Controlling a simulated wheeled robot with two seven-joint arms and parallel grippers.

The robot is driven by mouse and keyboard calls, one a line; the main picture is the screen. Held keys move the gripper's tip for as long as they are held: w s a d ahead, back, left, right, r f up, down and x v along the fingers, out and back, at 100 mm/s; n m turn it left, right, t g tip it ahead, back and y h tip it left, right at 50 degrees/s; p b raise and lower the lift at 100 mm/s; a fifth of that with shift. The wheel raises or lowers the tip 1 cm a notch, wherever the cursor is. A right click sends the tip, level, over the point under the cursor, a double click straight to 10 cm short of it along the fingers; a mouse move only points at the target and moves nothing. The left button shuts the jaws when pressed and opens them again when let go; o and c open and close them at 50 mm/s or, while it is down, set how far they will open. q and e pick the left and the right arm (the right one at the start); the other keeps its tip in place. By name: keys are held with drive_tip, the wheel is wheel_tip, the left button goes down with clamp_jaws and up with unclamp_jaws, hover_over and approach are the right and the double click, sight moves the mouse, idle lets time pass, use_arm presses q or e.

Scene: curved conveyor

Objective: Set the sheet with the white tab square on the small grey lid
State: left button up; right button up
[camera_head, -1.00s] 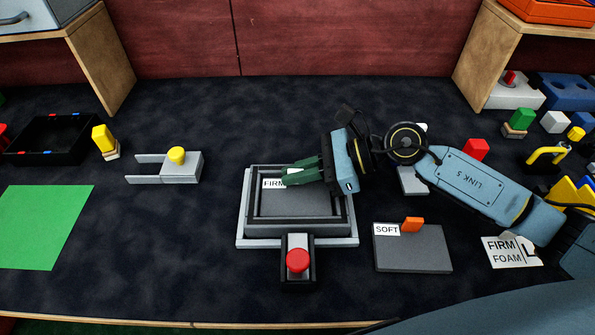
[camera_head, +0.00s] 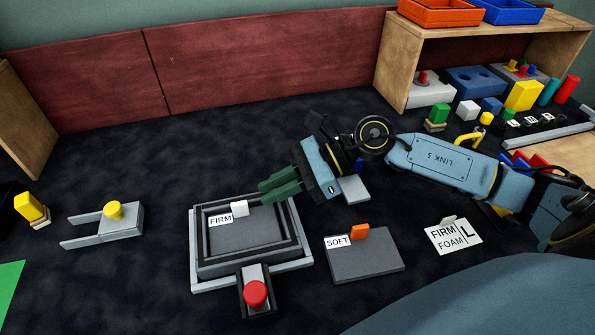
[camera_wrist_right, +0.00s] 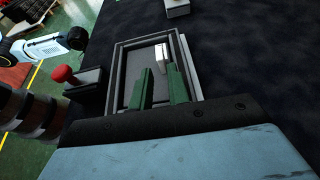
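The dark grey sheet with the white tab (camera_head: 240,208) lies inside a framed grey tray (camera_head: 196,270); its label reads FIRM. The tray and tab also show in the right wrist view, with the tab (camera_wrist_right: 163,55) beyond my fingertips. My right gripper (camera_head: 276,187) is open and empty over the tray's far right corner, apart from the tab. A small light grey flat piece (camera_head: 353,190) sits right of it, partly hidden by my arm; I cannot tell if it is the lid. My left gripper is not in view.
A dark SOFT sheet (camera_head: 365,262) with an orange tab lies right of the tray. A red knob (camera_head: 255,292) is at the tray's front. A FIRM FOAM L card (camera_head: 453,236) lies farther right. A grey fork piece (camera_head: 122,222) stands left.

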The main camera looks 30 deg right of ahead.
drive_tip(key=v, duration=0.4)
drive_tip(key=shift+d, duration=0.15)
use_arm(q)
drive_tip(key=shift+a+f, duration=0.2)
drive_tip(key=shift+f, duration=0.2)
use_arm(e)
drive_tip(key=shift+s+d+r, duration=0.1)
drive_tip(key=shift+d+r, duration=0.2)
drive_tip(key=shift+d, duration=0.05)
